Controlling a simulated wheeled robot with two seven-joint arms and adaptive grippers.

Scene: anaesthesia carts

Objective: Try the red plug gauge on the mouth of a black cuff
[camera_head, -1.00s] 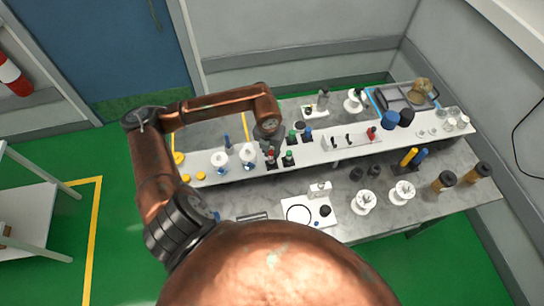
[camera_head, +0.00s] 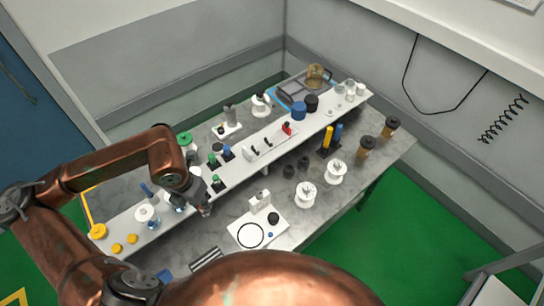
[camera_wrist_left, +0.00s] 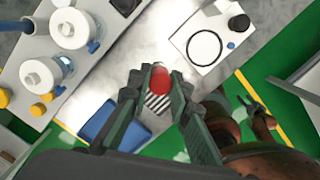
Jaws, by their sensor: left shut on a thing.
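In the head view the gauge is mostly hidden by the gripper. Two small black cuffs (camera_head: 289,172) (camera_head: 303,162) stand on the bench, apart from the gripper. Another black round piece (camera_head: 273,218) sits on a white plate (camera_head: 243,224) with a black ring. Part of my other arm, perhaps its gripper (camera_wrist_left: 252,108), shows unclearly in the wrist view.
White spools (camera_head: 306,195) and a yellow-and-blue pair (camera_head: 328,138) stand on the bench. A ribbed block (camera_head: 207,258) and a blue tray (camera_wrist_left: 115,126) lie below the gripper.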

